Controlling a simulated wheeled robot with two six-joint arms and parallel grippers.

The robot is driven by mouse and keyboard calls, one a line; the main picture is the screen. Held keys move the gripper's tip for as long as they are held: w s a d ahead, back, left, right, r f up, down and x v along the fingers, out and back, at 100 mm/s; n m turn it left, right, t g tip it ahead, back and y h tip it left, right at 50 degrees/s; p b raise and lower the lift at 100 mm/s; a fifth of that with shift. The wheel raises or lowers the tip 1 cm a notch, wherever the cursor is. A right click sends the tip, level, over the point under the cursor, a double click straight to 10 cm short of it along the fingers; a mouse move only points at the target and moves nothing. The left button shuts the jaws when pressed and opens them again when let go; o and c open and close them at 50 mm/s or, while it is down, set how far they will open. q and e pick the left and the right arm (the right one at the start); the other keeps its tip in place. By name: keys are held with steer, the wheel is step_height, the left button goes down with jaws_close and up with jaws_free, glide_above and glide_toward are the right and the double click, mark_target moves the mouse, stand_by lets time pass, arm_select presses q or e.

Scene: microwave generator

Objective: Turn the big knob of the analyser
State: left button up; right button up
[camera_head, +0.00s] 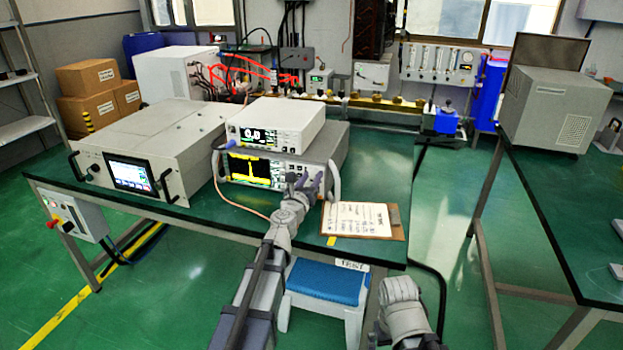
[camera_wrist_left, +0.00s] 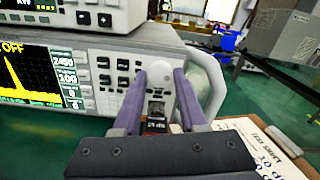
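The analyser (camera_head: 262,170) is a grey bench instrument with a yellow trace on its screen, standing on the green table under a white box. My left gripper (camera_head: 303,182) is at the right part of its front panel and hides the big knob in the head view. In the left wrist view, the pale round knob (camera_wrist_left: 160,74) shows between the tips of the two purple fingers of my left gripper (camera_wrist_left: 160,80). The fingers are apart, one on each side of the knob; I cannot tell whether they touch it.
A grey handle (camera_wrist_left: 210,82) curves out just right of the fingers. A clipboard (camera_head: 362,220) lies on the table to the right. A large grey unit (camera_head: 150,155) stands to the left. A blue-topped stool (camera_head: 328,280) is below the table's front edge.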

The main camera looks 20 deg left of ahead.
arm_select(q)
jaws_close()
steer(key=shift+m, duration=0.3)
steer(key=m, duration=0.5)
steer(key=shift+m, duration=3.1)
steer(key=o, duration=0.5)
jaws_free()
steer(key=shift+o, duration=0.2)
